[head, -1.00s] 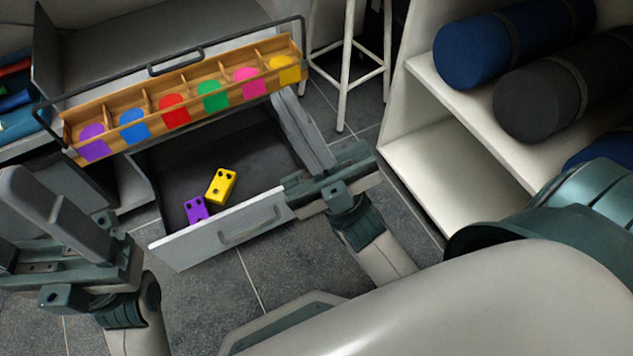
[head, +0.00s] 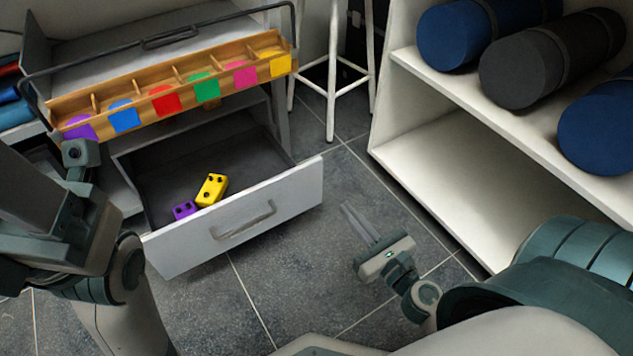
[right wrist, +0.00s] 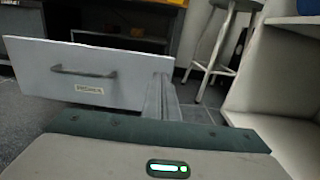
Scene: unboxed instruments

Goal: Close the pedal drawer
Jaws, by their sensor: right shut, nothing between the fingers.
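The pedal drawer (head: 240,222) is pulled out below the wooden rack, its pale grey front facing me with a bar handle. In the right wrist view the drawer front (right wrist: 130,80) stands upright with a label under its handle. A yellow pedal (head: 211,189) and a purple pedal (head: 185,210) lie inside it. My right gripper (head: 350,213) is shut and empty, to the right of the drawer front and apart from it in the head view; its fingers also show in the right wrist view (right wrist: 163,98). My left gripper (head: 75,160) is at the left edge, its fingers not clearly visible.
A wooden rack (head: 168,103) with coloured labels sits above the drawer. A white stool (head: 333,75) stands behind. A white shelf (head: 470,160) with rolled mats is at the right. Grey tiled floor (head: 290,290) lies clear in front of the drawer.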

